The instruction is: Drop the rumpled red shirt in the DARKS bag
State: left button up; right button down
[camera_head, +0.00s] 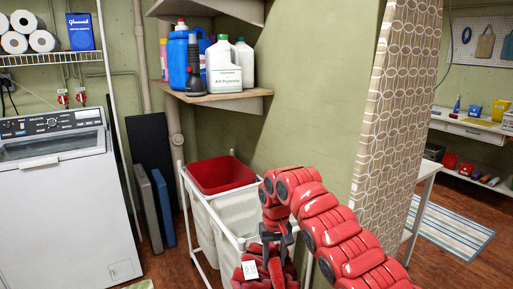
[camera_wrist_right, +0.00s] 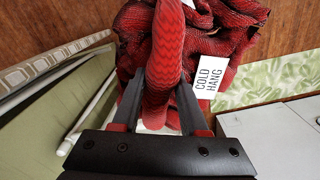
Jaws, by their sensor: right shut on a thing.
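My right gripper (camera_head: 277,238) points down at the near end of the laundry sorter (camera_head: 212,212). It is shut on the rumpled red shirt (camera_head: 264,266), which hangs below the fingers and runs to the bottom of the head view. In the right wrist view a fold of the shirt (camera_wrist_right: 228,30) is pinched between the fingers, and a white tag reads "COLD HANG". The sorter has white bags in a white frame; the far bag (camera_head: 222,174) shows a red inside. No DARKS label is readable. My arm and the shirt hide the near end. My left gripper is not in view.
A washing machine (camera_head: 62,170) stands at the left. A shelf (camera_head: 222,98) with detergent bottles is above the sorter.

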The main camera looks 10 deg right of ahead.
notch_tip(320, 180, up, 29)
jog(key=w+a+n+p, duration=0.2)
jog(key=w+n+p, duration=0.15)
jog(key=p, duration=2.55)
notch_tip(320, 180, down, 10)
jog(key=d+n+p, duration=0.1)
jog(key=n, duration=0.7)
jog(key=shift+w+r+p, duration=0.25)
jog(key=shift+w+p, duration=0.05)
jog(key=shift+d+f+n, duration=0.1)
jog(key=shift+f+n, duration=0.15)
jog(key=shift+f, duration=0.2)
